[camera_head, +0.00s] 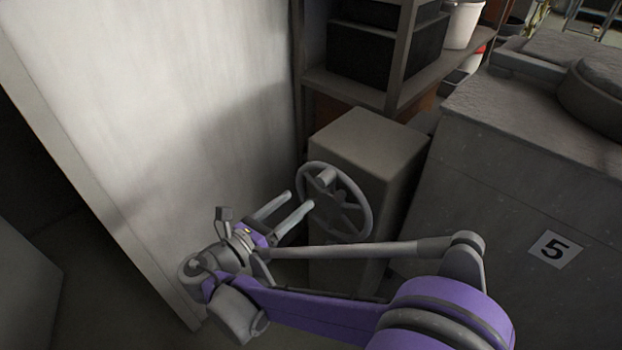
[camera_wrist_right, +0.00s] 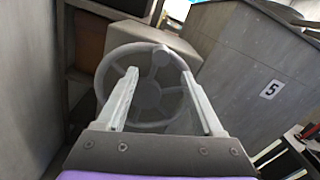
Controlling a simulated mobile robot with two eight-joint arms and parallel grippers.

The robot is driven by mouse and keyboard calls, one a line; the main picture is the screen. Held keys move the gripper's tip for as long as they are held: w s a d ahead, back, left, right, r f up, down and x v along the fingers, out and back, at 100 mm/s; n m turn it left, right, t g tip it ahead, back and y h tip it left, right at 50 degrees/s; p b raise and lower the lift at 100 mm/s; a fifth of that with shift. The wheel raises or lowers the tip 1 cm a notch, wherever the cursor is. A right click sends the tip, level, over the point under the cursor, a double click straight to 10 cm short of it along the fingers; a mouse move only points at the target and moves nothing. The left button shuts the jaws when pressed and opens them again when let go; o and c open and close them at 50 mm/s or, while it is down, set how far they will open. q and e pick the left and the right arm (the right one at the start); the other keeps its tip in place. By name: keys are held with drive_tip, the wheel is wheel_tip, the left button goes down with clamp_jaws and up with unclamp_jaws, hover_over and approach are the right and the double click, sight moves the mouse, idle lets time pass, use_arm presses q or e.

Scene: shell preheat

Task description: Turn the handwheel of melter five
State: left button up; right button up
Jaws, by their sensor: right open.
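The handwheel (camera_head: 362,222) is a grey spoked wheel with a knob on its rim, on the front of a grey box (camera_head: 372,140). The melter (camera_head: 490,200) beside it bears a plate with the number 5 (camera_head: 556,249). My right gripper (camera_head: 298,201) is open, its fingers pointing at the wheel from the left. In the right wrist view the wheel (camera_wrist_right: 147,90) lies beyond and between the two fingers (camera_wrist_right: 160,90), with the knob (camera_wrist_right: 161,56) near its upper right rim. Whether a finger touches the wheel I cannot tell. My left gripper is not in view.
A large pale panel (camera_head: 170,100) stands close on the left of my right arm. Behind the box is a shelf (camera_head: 400,85) with dark boxes (camera_head: 385,55) and a white bucket (camera_head: 462,22). Dark floor shows at lower left.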

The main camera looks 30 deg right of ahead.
sight(320, 183)
drive_tip(key=x, duration=1)
drive_tip(key=shift+s+p, duration=0.1)
drive_tip(key=shift+p, duration=0.2)
clamp_jaws()
idle(0.9)
